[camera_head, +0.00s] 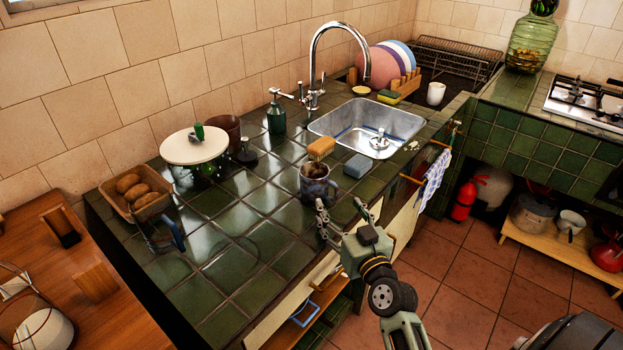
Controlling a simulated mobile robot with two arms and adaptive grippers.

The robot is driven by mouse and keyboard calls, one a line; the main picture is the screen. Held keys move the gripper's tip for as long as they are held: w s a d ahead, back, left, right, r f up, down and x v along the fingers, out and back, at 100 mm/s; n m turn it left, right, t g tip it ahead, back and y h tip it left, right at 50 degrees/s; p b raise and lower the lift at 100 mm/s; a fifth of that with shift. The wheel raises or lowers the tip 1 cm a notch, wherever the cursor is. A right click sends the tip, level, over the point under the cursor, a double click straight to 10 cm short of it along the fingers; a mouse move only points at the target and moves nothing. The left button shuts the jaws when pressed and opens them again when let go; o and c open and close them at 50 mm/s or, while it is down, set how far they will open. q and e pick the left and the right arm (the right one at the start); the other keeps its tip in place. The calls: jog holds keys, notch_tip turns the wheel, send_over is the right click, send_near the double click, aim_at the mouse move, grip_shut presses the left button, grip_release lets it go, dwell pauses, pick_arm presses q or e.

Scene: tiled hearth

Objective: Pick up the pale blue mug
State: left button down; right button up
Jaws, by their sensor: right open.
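A blue-grey mug (317,187) with a dark inside stands upright near the counter's front edge, below the sink; it looks darker than pale blue. A clear, dark-looking vessel with a blue handle (178,236) stands farther left on the counter. My right gripper (339,207) is open and empty, just in front of the blue-grey mug and a little to its right. Its fingers are spread apart and point toward the counter. I cannot tell whether they touch the mug. My left gripper is not in view.
An orange-brown sponge or brush (321,147) is just behind the mug, and a blue-grey sponge (357,166) lies to its right. The steel sink (345,119) is behind them. A bread tray (128,206) sits at left. The green tiles left of the mug are clear.

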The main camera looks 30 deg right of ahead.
aim_at(325, 188)
jog(key=w, duration=0.2)
jog(key=w+b, duration=0.1)
jog(key=w, duration=0.1)
jog(key=shift+w+d, duration=0.2)
jog(key=shift+w, duration=0.15)
jog(key=shift+w+d+f, duration=0.15)
jog(key=shift+w, duration=1.1)
jog(key=c, duration=1.1)
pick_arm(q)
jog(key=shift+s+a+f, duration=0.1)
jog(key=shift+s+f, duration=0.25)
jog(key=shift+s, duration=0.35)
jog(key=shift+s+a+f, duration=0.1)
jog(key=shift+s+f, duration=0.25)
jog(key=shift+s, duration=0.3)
pick_arm(e)
grip_shut()
